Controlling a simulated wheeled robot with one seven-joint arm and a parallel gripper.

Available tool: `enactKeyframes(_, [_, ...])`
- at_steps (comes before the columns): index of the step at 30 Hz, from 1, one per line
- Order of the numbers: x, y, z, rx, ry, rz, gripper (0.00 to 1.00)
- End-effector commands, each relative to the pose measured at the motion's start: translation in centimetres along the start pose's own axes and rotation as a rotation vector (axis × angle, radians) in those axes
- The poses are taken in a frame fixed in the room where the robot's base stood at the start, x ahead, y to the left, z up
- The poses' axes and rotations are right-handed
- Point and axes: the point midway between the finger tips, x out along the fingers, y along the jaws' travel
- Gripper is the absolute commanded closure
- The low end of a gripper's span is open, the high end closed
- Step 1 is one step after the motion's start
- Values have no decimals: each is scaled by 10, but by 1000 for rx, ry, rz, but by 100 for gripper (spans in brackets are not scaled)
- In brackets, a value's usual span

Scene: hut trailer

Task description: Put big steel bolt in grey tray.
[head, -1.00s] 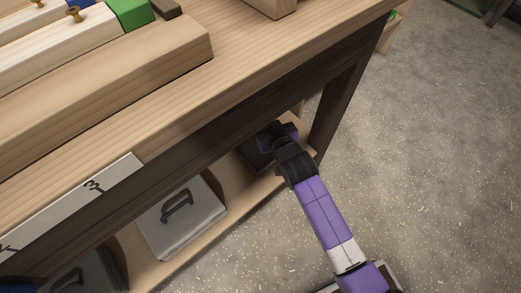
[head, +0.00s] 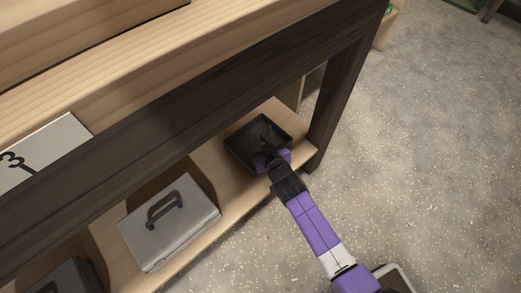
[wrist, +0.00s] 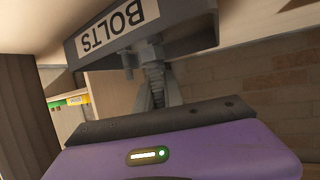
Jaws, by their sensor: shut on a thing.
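The big steel bolt (wrist: 154,72) is between my gripper's fingers (wrist: 158,92) in the wrist view, its threaded shank showing. My gripper is shut on it. The grey tray (wrist: 195,32), with a white BOLTS label upside down in that view, is right beyond the bolt. In the head view the tray (head: 241,150) looks dark and sits on the lower shelf, open side up. My gripper (head: 263,145) reaches over its near edge, with the fingertips over its inside. The bolt is hard to make out there. I cannot tell whether it touches the tray floor.
A grey metal box with a handle (head: 160,236) stands on the lower shelf (head: 231,196), left of the tray. A dark table leg (head: 335,100) is close on the right. The dark apron of the bench (head: 190,115) overhangs the shelf. The floor at right is clear.

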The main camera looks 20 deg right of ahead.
Motion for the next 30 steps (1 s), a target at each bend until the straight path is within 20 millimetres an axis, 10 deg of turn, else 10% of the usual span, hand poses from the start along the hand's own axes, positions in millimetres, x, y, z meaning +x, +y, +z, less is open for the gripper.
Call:
enactKeyframes(9, [16, 0, 38, 1, 0, 0, 100])
enactKeyframes(22, [18, 0, 42, 1, 1, 0, 100])
enactKeyframes(25, [17, 0, 40, 1, 0, 0, 68])
enactKeyframes(30, [17, 0, 40, 1, 0, 0, 66])
